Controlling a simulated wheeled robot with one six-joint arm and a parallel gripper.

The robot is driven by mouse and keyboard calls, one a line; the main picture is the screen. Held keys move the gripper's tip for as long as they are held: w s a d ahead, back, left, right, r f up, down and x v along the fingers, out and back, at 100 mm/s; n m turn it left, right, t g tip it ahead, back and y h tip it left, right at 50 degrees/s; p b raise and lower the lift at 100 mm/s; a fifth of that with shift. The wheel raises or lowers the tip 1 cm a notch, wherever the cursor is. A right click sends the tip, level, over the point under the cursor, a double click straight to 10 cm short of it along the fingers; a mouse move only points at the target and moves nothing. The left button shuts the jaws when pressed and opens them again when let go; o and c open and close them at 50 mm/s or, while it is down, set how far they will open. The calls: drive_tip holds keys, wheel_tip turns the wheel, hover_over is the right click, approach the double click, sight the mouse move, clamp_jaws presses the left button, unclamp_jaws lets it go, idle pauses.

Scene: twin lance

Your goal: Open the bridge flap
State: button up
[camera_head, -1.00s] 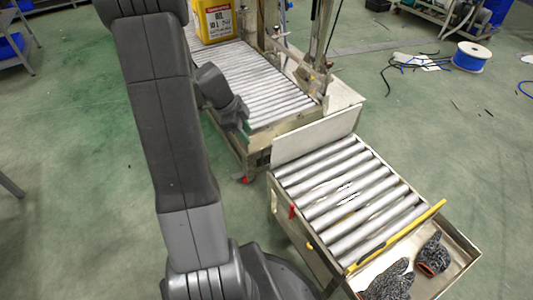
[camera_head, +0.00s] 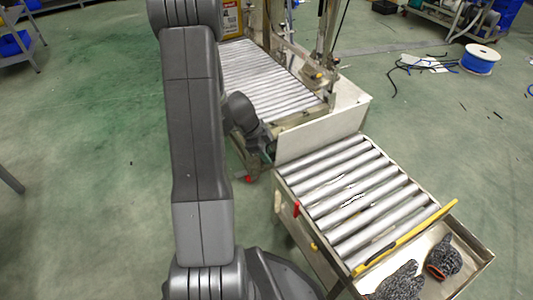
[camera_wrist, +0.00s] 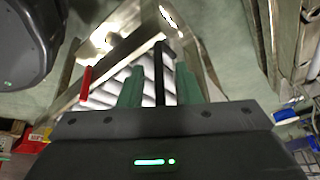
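The bridge flap seems to be the pale flat plate (camera_head: 322,136) standing upright at the far end of the near roller conveyor (camera_head: 365,190). My gripper (camera_head: 268,152) is at the plate's left edge in the head view, mostly hidden behind my arm. In the wrist view my gripper (camera_wrist: 158,85) has its two green fingertips apart. A dark narrow bar (camera_wrist: 159,72) shows between them, with gaps on both sides. I cannot tell whether the gripper touches the plate. A red lever (camera_head: 296,208) hangs on the conveyor's left side; it also shows in the wrist view (camera_wrist: 86,83).
A second roller conveyor (camera_head: 268,80) with a frame stands beyond the plate. A yellow bar (camera_head: 405,238) crosses the near conveyor's front end, beside a tray (camera_head: 470,268) with dark gloves. A cable spool (camera_head: 480,60) is far right. Green floor lies open at left.

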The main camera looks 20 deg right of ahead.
clamp_jaws()
